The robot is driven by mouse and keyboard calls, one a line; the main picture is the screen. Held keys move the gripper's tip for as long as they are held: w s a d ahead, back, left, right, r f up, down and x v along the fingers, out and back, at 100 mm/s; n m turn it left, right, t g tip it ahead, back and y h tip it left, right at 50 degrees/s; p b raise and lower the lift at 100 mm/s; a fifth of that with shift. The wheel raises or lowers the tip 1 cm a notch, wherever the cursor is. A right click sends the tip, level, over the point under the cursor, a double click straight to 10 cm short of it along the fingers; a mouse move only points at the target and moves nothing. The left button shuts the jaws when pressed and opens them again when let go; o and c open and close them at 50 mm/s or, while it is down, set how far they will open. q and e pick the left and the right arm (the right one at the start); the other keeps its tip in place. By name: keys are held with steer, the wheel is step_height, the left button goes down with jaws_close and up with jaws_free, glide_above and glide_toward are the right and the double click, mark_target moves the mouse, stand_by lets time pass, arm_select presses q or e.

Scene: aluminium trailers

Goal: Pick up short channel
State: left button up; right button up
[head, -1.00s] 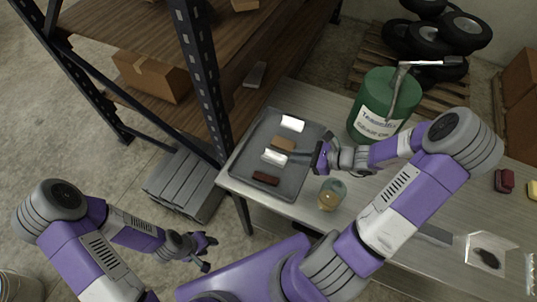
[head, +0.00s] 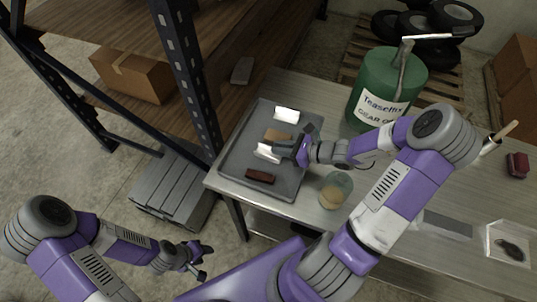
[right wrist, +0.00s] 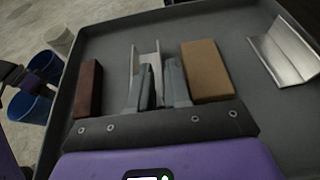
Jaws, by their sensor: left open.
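The short channel (head: 266,154), a bright metal U-shaped piece, lies in the grey tray (head: 230,176) between a tan block (head: 278,137) and a dark brown block (head: 260,176). It also shows in the right wrist view (right wrist: 135,62). My right gripper (head: 280,149) is low over the tray at the channel. In the right wrist view its fingers (right wrist: 160,78) are close together, one seemingly inside the channel and one outside its right wall. Whether they press on that wall is not clear. My left gripper (head: 205,261) is open and empty, off the table at the lower left.
A metal angle piece (head: 287,115) lies at the tray's far end. A glass jar (head: 335,191) stands right of the tray, and a green drum (head: 384,90) behind it. A shelf rack (head: 187,75) borders the table's left side.

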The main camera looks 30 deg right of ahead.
steer(key=shift+x, duration=1.2)
jaws_close()
steer(key=shift+r, duration=0.15)
